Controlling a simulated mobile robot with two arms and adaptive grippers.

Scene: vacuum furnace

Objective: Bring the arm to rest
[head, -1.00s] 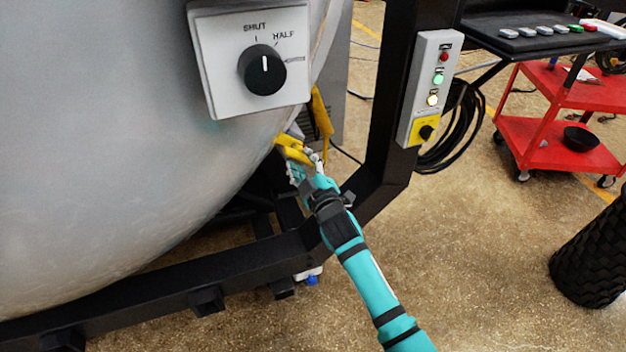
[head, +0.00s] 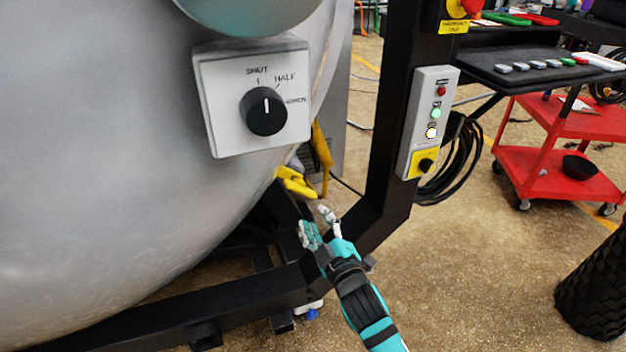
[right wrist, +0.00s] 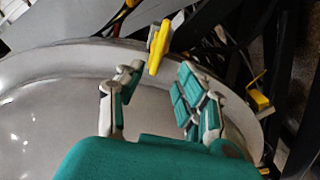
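My right gripper (head: 318,221) shows in the head view below the yellow handle (head: 296,183) at the lower right edge of the grey furnace vessel (head: 110,170). Its fingers are spread, with nothing between them, and stand apart from the handle. In the right wrist view the open fingers (right wrist: 155,100) show with the yellow handle (right wrist: 158,48) beyond them. My left gripper is not in view.
A dial box (head: 217,100) on the vessel has its black knob (head: 266,112) pointing near SHUT. A control panel (head: 430,120) is on the black frame post (head: 395,130). A red cart (head: 550,175) stands at the right.

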